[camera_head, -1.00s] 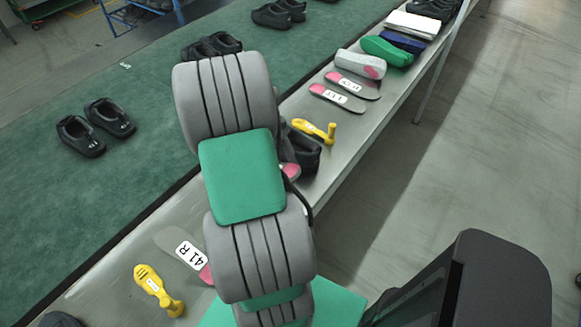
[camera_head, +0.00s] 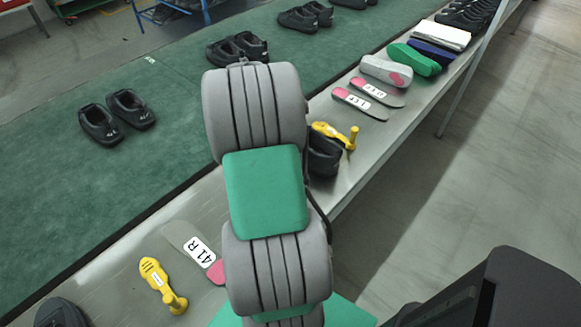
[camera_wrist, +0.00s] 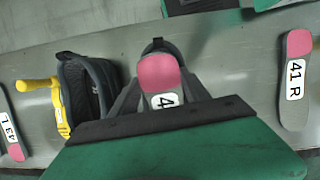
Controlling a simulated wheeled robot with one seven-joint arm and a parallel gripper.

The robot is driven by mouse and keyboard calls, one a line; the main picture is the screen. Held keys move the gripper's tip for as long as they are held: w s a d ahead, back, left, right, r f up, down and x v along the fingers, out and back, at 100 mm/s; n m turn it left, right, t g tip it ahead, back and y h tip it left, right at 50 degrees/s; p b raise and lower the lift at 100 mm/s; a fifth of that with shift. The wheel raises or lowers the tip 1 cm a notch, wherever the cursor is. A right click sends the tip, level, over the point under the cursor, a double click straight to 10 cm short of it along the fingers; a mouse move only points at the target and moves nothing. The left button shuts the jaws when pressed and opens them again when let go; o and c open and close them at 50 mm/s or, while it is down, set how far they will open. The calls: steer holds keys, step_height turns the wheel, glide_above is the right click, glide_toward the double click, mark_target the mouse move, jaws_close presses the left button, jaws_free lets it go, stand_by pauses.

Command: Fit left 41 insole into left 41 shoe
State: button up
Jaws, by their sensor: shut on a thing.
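My gripper (camera_wrist: 160,95) is shut on an insole with a pink heel (camera_wrist: 158,73) and a white label. Only a "4" of the label shows; the lower part is hidden behind my gripper's green body. In the wrist view, a black shoe (camera_wrist: 88,85) stands on the bench just left of my gripper. A dark curved rim (camera_wrist: 158,45) shows behind the pink heel; I cannot tell whether it belongs to a shoe. In the head view, my arm hides the gripper and insole, and the black shoe (camera_head: 323,158) shows partly beside the arm. No shoe size is readable.
A 41 R insole (camera_wrist: 295,78) lies right of my gripper in the wrist view. Yellow tools (camera_head: 335,134) (camera_head: 160,284) lie on the bench (camera_head: 385,135). Farther along lie two insoles, a grey shoe form (camera_head: 386,70) and a green one. Black shoe pairs (camera_head: 118,117) stand on the green strip.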

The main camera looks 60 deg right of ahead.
steer(key=shift+a+f, duration=0.15)
steer(key=shift+f, duration=0.1)
steer(key=o, duration=1)
steer(key=shift+s, duration=0.1)
steer(key=o, duration=0.4)
steer(key=shift+f, duration=0.1)
steer(key=shift+o, duration=0.2)
steer(key=shift+a, duration=0.1)
steer(key=shift+d+r+p, duration=0.2)
steer(key=shift+r+p, duration=1.5)
steer(key=shift+p, duration=0.25)
step_height(320, 180, up, 7)
steer(key=p, duration=0.7)
steer(key=shift+p, duration=0.3)
